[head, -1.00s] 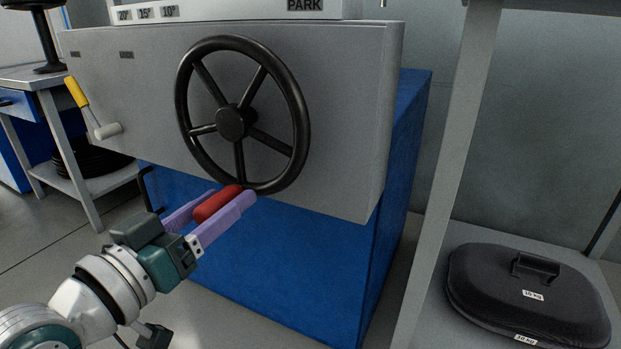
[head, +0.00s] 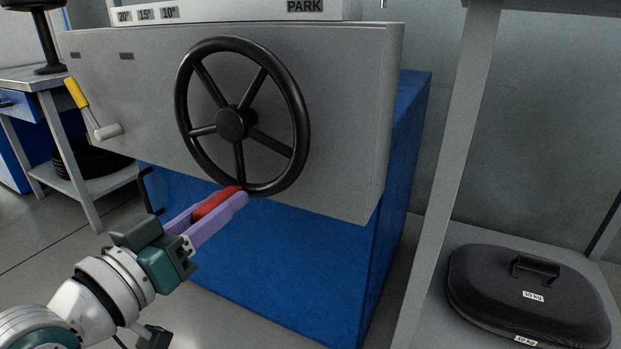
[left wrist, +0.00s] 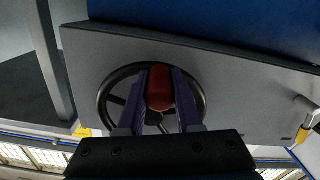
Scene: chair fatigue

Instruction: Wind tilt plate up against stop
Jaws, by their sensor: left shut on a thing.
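A black spoked handwheel (head: 300,130) is mounted on the front of a grey panel (head: 350,110); it also shows in the left wrist view (left wrist: 102,100). Its red handle (head: 214,204) is at the bottom of the rim and shows between my fingers in the left wrist view (left wrist: 160,88). My left gripper (head: 237,194) has its purple fingers on either side of the red handle, shut on it. The tilt plate itself cannot be made out. Scale labels 20°, 15°, 10° (head: 146,14) and PARK (head: 305,6) stand above the panel. My right gripper is not in view.
A yellow-handled lever (head: 77,93) sticks out at the panel's left. A blue cabinet (head: 280,265) stands below the panel. A side table (head: 70,185) is at the left.

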